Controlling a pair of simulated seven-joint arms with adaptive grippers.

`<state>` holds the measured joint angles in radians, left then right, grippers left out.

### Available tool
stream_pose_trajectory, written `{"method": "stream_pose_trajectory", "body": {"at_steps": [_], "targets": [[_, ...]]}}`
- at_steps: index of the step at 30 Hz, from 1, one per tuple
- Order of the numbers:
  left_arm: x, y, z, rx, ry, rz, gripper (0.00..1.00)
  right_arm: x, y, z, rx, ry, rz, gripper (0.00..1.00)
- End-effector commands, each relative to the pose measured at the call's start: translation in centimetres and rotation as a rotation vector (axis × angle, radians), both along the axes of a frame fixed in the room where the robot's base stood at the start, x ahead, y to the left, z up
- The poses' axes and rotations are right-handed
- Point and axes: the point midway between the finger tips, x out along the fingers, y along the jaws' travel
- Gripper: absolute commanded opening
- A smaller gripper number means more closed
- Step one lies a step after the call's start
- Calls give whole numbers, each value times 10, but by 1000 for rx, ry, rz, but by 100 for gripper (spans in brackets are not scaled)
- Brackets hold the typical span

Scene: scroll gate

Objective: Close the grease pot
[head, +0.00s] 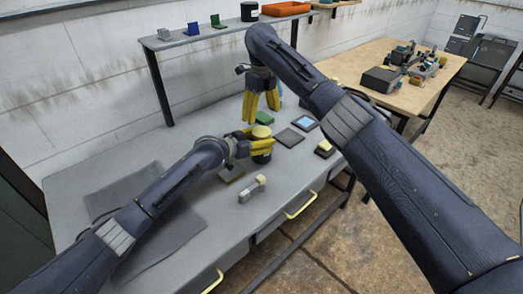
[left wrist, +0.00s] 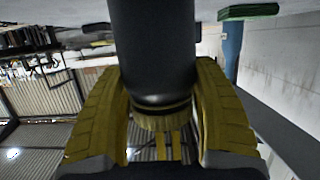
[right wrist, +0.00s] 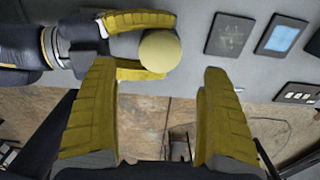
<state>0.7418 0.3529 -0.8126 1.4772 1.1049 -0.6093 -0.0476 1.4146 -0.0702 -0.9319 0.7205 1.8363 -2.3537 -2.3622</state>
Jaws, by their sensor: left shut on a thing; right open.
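The grease pot (head: 262,158) is a dark cylinder standing upright on the grey bench. Its round yellow lid (head: 261,132) sits on top; I cannot tell how tightly. My left gripper (head: 250,141) is shut around the pot from the side. In the left wrist view the dark body (left wrist: 152,50) is between the yellow fingers, with the ridged lid (left wrist: 162,122) below it in that picture. My right gripper (head: 261,106) is open and empty, pointing down above the lid. The right wrist view shows the lid (right wrist: 160,50) between and beyond its fingertips.
A grey part with a cream end (head: 253,188) lies in front. A shelf (head: 205,33) runs along the wall. The dark mat (head: 170,235) is at left.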

Motion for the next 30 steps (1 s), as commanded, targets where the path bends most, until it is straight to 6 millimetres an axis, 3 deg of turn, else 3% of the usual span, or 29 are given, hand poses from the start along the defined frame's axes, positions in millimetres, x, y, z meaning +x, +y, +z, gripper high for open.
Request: {"method": "stream_pose_trajectory", "body": {"at_steps": [10, 24, 30], "targets": [[0, 0, 0, -1, -1, 0, 0, 0, 0, -7, -1, 1, -3, 82], [0, 0, 0, -1, -1, 0, 0, 0, 0, -62, 1, 1, -4, 82], [0, 0, 0, -1, -1, 0, 0, 0, 0, -76, 0, 0, -4, 82]]}}
